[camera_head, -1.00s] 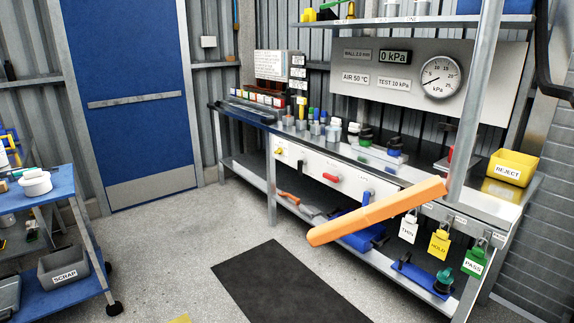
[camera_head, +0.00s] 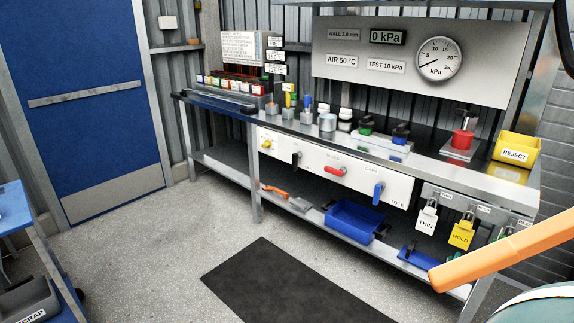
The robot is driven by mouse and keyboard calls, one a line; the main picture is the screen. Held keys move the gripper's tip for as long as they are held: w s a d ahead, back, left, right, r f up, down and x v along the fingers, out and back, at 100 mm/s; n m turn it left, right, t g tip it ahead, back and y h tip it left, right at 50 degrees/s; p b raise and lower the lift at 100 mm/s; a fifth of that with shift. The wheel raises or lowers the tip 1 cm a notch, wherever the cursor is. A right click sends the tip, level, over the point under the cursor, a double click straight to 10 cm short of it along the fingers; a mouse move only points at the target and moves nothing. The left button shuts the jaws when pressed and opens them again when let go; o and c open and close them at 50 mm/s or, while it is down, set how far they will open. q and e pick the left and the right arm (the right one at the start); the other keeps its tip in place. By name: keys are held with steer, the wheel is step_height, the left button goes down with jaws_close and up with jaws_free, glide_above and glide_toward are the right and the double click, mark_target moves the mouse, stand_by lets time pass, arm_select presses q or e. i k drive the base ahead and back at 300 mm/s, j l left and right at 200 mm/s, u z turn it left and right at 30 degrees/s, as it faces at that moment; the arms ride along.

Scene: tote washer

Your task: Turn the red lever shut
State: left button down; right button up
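The red lever (camera_head: 335,170) is on the white valve panel (camera_head: 318,178) along the front of the workbench, right of the panel's middle. Its handle lies roughly level, along the panel. To its left are a yellow lever (camera_head: 266,144) and a black lever (camera_head: 296,158). To its right is a blue lever (camera_head: 378,194), whose handle hangs down. Neither of my grippers shows, and nothing stands in front of the red lever.
A black mat (camera_head: 285,283) lies on the floor before the bench. A blue bin (camera_head: 352,222) sits on the lower shelf. A yellow REJECT bin (camera_head: 516,148) stands at the bench's right end. A blue cart (camera_head: 14,207) is at the left. An orange bar crosses the lower right.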

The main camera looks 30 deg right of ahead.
mark_target(340, 173)
steer(key=i+j+z, duration=0.1)
steer(key=i, duration=0.35)
steer(key=i+j+z, duration=0.15)
steer(key=i, duration=0.35)
steer(key=i+j+z, duration=0.1)
steer(key=i+j, duration=0.15)
steer(key=i, duration=0.2)
steer(key=i+z, duration=0.4)
steer(key=i, duration=0.15)
steer(key=i+j+z, duration=0.2)
steer(key=i+z, duration=0.15)
steer(key=i, duration=0.15)
steer(key=i+j+z, duration=0.8)
steer(key=i, duration=0.15)
